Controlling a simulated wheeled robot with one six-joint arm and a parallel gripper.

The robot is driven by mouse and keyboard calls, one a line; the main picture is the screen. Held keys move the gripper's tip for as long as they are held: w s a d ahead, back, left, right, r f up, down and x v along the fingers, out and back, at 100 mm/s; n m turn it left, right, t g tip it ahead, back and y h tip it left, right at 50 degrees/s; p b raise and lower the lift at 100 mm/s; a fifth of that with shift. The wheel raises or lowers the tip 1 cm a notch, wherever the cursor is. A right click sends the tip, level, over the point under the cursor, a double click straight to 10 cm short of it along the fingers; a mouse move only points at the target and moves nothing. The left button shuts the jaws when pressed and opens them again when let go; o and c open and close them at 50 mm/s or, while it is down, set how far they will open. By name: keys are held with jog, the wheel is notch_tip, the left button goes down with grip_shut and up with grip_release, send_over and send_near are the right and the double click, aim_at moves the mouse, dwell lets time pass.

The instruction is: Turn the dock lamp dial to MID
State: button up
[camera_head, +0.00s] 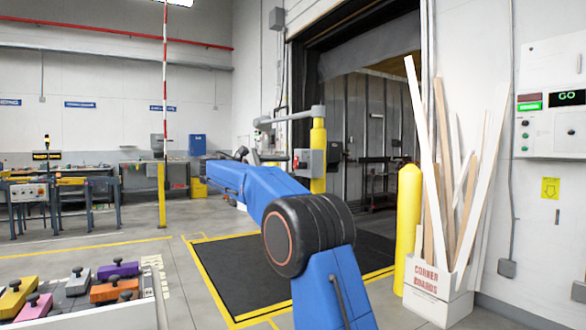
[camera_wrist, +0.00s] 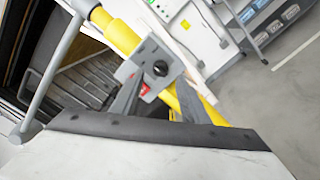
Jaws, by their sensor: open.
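The dock lamp dial is a round black knob (camera_wrist: 160,68) on a grey box (camera_wrist: 139,64) in the wrist view. A red part (camera_wrist: 144,89) shows lower on the same box. I cannot read any dial marks or which way the knob points. The box is fixed to a yellow post (camera_wrist: 116,33); in the head view the post (camera_head: 318,155) and box (camera_head: 311,163) stand beyond my arm. My gripper (camera_wrist: 157,92) is open and empty, its dark fingers pointing toward the box with the knob ahead of them. I cannot tell the exact gap.
A grey lamp arm (camera_head: 297,114) reaches left from the post. A yellow bollard (camera_head: 408,225) and a carton of boards (camera_head: 438,294) stand right. A black dock plate (camera_head: 235,273) lies on the floor. A tray of coloured blocks (camera_head: 98,313) is at lower left.

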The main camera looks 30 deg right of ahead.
jog(key=a, duration=1.2)
jog(key=shift+s+a, duration=0.2)
jog(key=shift+a, duration=0.1)
jog(key=s+d+f+t+y, duration=0.1)
jog(key=s+d+f+y, duration=0.25)
jog(key=s+f, duration=0.55)
jog(key=s+d+f+t+y, duration=0.1)
jog(key=s+d+f+y, duration=0.3)
jog(key=s, duration=0.9)
jog(key=s+a+f+m+t+y, duration=0.1)
jog(key=s+a+f+m+y, duration=0.2)
jog(key=s+f, duration=1.1)
jog(key=s+a+f+m+t+y, duration=0.1)
jog(key=s+a+f+m+y, duration=0.3)
jog(key=s+f, duration=1.1)
jog(key=s+a+y, duration=0.1)
jog(key=a+y, duration=0.2)
jog(key=a, duration=0.2)
jog(key=shift+a, duration=0.15)
jog(key=shift+s+y, duration=0.1)
jog(key=shift+y, duration=0.15)
